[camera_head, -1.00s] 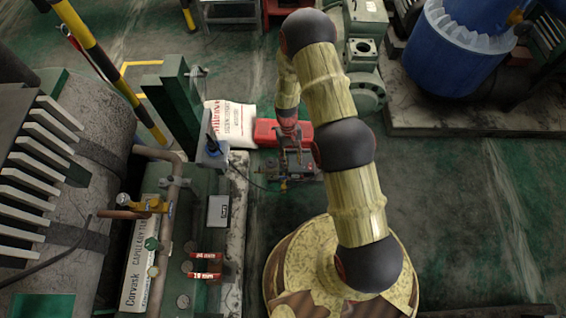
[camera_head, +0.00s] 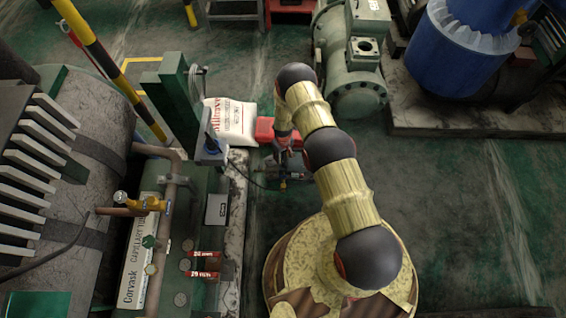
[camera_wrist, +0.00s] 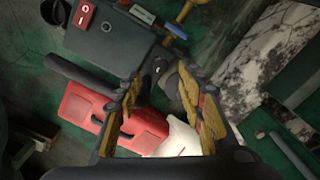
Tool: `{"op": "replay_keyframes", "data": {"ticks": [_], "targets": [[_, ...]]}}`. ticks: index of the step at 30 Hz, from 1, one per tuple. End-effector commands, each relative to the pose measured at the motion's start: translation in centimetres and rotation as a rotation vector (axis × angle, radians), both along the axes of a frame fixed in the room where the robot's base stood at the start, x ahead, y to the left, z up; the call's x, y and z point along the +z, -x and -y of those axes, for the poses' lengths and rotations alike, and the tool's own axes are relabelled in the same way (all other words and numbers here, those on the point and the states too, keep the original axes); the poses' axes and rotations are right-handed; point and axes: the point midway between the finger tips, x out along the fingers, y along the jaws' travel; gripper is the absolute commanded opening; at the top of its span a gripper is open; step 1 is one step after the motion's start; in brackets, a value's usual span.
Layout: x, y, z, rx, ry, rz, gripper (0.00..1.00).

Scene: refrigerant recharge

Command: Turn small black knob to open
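In the wrist view, my gripper (camera_wrist: 165,112) is open, its two yellow-and-black fingers wide apart with nothing gripped. A dark grey machine (camera_wrist: 110,50) with a red switch (camera_wrist: 84,16) lies just beyond the fingertips. A small dark rounded part (camera_wrist: 168,80), possibly the black knob, shows at the machine's end, between and ahead of the fingers. I cannot tell its turn position, and no contact is clear. In the head view, my gripper (camera_head: 284,152) is at the machine on the floor, which is mostly hidden by my arm.
A red case (camera_head: 265,128) and a white printed sack (camera_head: 231,121) lie behind the machine. A green-based unit with pipes (camera_head: 165,225) and a pale stone edge (camera_head: 234,210) stand left. A grey-green pump (camera_head: 350,65) is at the back. Green floor at right (camera_head: 450,210) is clear.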

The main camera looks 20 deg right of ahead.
Motion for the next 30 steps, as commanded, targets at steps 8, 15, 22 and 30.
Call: {"op": "replay_keyframes", "data": {"ticks": [8, 15, 22, 30], "targets": [[-4.6, 0.1, 0.0, -0.001, 0.0, -0.002, 0.39], [-6.0, 0.1, 0.0, -0.001, 0.0, -0.001, 0.39], [-6.0, 0.1, 0.0, -0.001, 0.0, -0.001, 0.39], [-6.0, 0.1, 0.0, -0.001, 0.001, -0.002, 0.25]]}}
